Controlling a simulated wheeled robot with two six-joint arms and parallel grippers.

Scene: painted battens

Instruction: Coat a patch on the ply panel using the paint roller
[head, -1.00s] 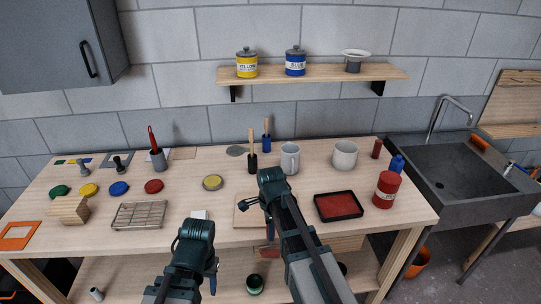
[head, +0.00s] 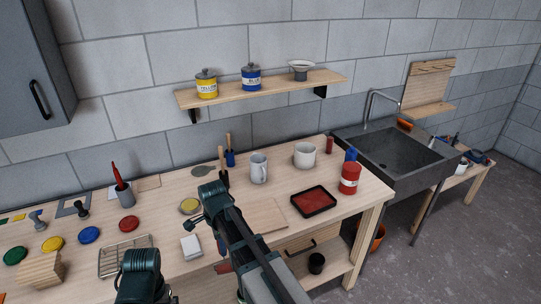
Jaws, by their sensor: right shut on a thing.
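The ply panel (head: 265,216) lies flat on the bench, partly hidden behind my right arm. My right gripper (head: 221,246) points down near the bench's front edge, to the left of the panel, and is mostly hidden by its own arm. It is shut on what looks like the paint roller, whose red head (head: 223,267) shows just below it. The handle is hidden. A black tray with red paint (head: 314,201) sits right of the panel. My left arm shows at the lower left, but its gripper is not visible.
A white block (head: 191,247) and wire rack (head: 125,255) lie to the left. The sink (head: 395,150) is at the right.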

